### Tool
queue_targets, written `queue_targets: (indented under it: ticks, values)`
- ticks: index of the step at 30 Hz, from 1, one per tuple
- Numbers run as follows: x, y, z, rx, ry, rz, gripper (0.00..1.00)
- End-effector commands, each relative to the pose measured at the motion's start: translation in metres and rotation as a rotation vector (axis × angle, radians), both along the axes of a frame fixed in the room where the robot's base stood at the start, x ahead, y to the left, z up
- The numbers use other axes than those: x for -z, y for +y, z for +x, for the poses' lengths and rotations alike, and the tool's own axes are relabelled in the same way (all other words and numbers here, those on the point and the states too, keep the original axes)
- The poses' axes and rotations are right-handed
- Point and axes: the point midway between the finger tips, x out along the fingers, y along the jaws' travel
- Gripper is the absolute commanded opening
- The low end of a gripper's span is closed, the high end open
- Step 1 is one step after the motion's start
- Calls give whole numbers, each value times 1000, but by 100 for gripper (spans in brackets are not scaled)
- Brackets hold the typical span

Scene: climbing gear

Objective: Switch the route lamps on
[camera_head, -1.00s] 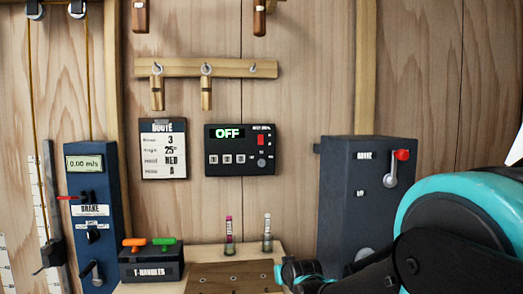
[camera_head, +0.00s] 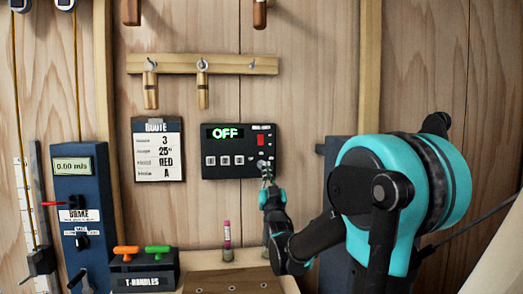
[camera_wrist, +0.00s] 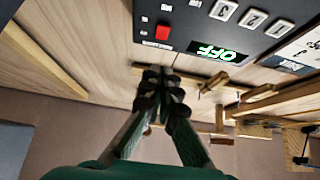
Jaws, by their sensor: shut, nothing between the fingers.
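The black control panel (camera_head: 233,146) is on the wooden wall and its lit display (camera_head: 224,133) reads OFF. A red switch (camera_head: 260,140) is at its upper right, with several pale buttons (camera_head: 225,160) along the lower left. My gripper (camera_head: 265,168) is shut and empty, its tips at the panel's lower right corner, where they cover the small round knob. I cannot tell whether they touch the panel. In the wrist view, the panel (camera_wrist: 190,40) is upside down at the top, with the red switch (camera_wrist: 163,32) near the closed fingertips (camera_wrist: 164,78).
A route card (camera_head: 158,150) hangs left of the panel, and a peg rail (camera_head: 220,65) is above. A blue brake unit (camera_head: 83,215) and T-handle box (camera_head: 144,268) stand at the lower left. My arm hides much of the dark box (camera_head: 330,155) on the right.

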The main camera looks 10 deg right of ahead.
Motion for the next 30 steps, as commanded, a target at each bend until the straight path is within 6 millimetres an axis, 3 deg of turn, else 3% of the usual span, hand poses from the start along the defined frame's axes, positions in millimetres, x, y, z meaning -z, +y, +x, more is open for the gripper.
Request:
queue_targets:
  ticks: [14, 30]
  values:
    - [-5, 0, 5, 1, -5, 1, 0]
    - [-65, 0, 82, 1, -4, 1, 0]
